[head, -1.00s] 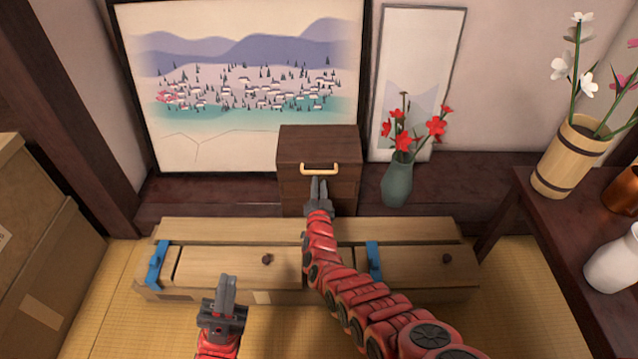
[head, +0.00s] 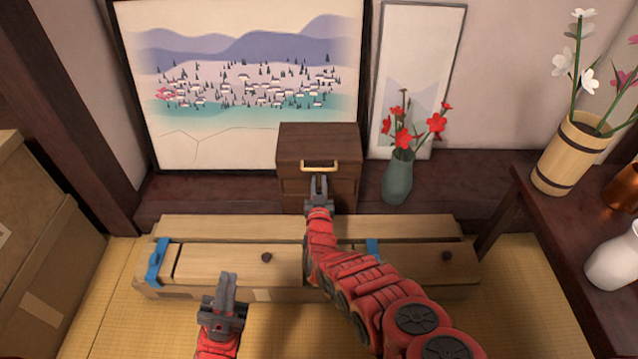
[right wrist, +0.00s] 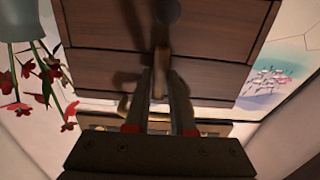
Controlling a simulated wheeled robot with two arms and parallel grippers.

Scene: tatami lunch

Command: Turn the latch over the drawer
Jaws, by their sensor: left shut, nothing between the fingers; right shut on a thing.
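A small dark wooden cabinet (head: 330,145) stands against the wall, with a brass handle (head: 320,163) near the top of its front. My right gripper (head: 319,184) is at the cabinet front just below the handle. In the right wrist view, which is upside down, its fingers (right wrist: 166,98) are closed on a narrow brown wooden piece (right wrist: 160,70), which appears to be the latch. The fingers hide part of it. A dark round knob (right wrist: 167,11) shows beyond on the front. My left gripper (head: 229,285) is shut and empty, in front of the low bench.
A long wooden bench (head: 215,262) with blue straps lies in front of the cabinet. A teal vase (head: 397,180) with red flowers stands close to the cabinet's right. Cardboard boxes (head: 45,220) are at left. A side table (head: 540,215) with vases is at right.

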